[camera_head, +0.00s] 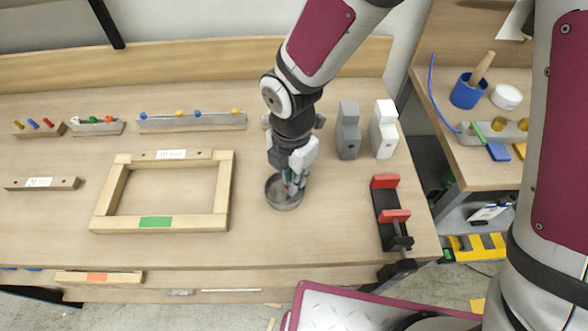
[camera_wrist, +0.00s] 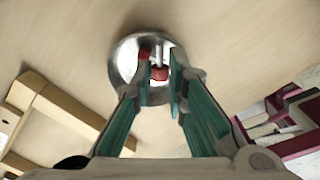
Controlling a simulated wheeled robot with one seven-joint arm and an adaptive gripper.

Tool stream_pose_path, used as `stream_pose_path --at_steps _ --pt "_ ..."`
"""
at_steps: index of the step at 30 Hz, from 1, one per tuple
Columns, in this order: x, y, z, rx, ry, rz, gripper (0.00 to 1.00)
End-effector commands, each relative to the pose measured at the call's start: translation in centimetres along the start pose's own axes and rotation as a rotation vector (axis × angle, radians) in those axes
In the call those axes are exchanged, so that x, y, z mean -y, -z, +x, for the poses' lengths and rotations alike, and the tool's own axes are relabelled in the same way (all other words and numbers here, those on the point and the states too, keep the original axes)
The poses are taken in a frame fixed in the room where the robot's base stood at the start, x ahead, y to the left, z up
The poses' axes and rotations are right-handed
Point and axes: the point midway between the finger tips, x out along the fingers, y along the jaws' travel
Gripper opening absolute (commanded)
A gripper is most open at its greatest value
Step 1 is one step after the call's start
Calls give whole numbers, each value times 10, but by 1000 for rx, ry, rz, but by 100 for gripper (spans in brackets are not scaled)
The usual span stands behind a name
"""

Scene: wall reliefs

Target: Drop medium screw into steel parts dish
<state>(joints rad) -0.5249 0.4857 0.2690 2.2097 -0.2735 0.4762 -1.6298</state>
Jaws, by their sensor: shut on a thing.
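The round steel parts dish (camera_head: 284,206) sits on the workbench right of the wooden frame. It also shows in the wrist view (camera_wrist: 119,62). My gripper (camera_head: 288,184) points down over the dish, and its fingertips (camera_wrist: 161,70) are closed in on a screw with a red head and a metal shank (camera_wrist: 160,73). The screw appears over the dish; its height above the dish floor cannot be told. A second red patch shows beside the left fingertip, and I cannot tell what it is. The fingers hide part of the dish.
A wooden frame (camera_head: 222,200) lies left of the dish. Holders with coloured screws (camera_head: 190,121) stand along the back. Grey (camera_head: 348,135) and white (camera_head: 384,135) stepped blocks stand at the back right. A red-and-black clamp (camera_head: 391,217) is at the right edge. Bench in front is clear.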

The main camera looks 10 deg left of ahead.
Motion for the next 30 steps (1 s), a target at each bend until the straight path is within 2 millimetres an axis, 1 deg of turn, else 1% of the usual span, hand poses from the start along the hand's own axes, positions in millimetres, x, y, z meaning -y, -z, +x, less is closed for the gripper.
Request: stream_pose_path --at_steps 3,11,12,14,15,25,28,30 --pt "0 0 5 0 0 1 0" --pt "0 0 4 0 0 0 0" --pt "0 0 4 0 0 0 20" --pt "0 0 4 0 0 0 34" --pt "0 0 4 0 0 0 37" --pt "0 0 2 0 -1 0 37" --pt "-1 0 -7 1 -3 0 37" --pt "-1 -1 -18 2 -5 1 37"
